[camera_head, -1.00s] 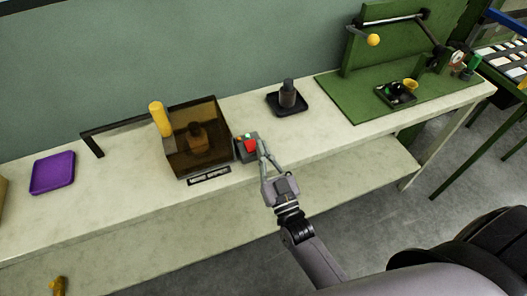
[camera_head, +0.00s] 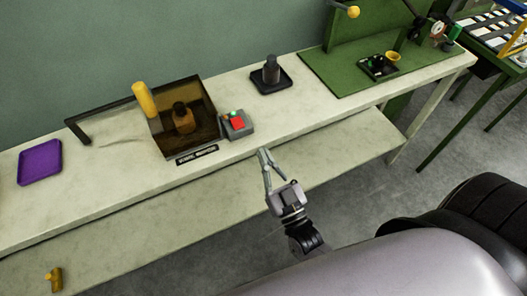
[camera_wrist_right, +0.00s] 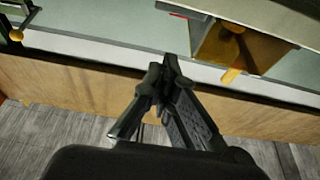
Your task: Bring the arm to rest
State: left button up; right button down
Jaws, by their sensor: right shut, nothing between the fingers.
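My right gripper (camera_head: 265,152) is shut and empty. It is in front of the bench's front edge, apart from the things on the bench. In the right wrist view its fingers (camera_wrist_right: 166,68) come together at the tips. The nearest thing to it is a grey control box (camera_head: 236,124) with a red button and a small green part, behind and to its left on the bench top. My left gripper is not in view.
On the bench (camera_head: 330,107) stand a tinted box (camera_head: 205,100) with a yellow handle (camera_head: 144,99), a purple tray (camera_head: 40,162), a black tray (camera_head: 257,85) holding a dark cylinder (camera_head: 271,69), and a green board (camera_head: 335,80). A yellow piece (camera_head: 54,279) lies on the lower shelf.

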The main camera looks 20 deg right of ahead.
dwell(0.4)
jog(key=s+f+n+g, duration=0.1)
jog(key=s+f+g, duration=0.25)
jog(key=f, duration=0.75)
jog(key=s+a+f+g+y, duration=0.15)
jog(key=f+g, duration=0.25)
jog(key=f, duration=0.7)
jog(key=s+d+f+n+g, duration=0.1)
jog(key=s+f+g, duration=0.2)
jog(key=f, duration=0.8)
jog(key=s+d+f+g, duration=0.2)
jog(key=s+f, duration=0.3)
jog(key=s, duration=0.3)
jog(key=s+d+f+g+h, duration=0.1)
jog(key=s+d+f+g, duration=0.1)
jog(key=s+f+g, duration=0.3)
jog(key=s+d+f+g+h, duration=0.1)
jog(key=s+d+f+g, duration=0.1)
jog(key=s+f, duration=0.5)
jog(key=s+g, duration=0.1)
jog(key=s, duration=0.4)
jog(key=shift+s+d+f, duration=0.15)
jog(key=shift+s+d, duration=0.05)
jog(key=shift+d, duration=0.2)
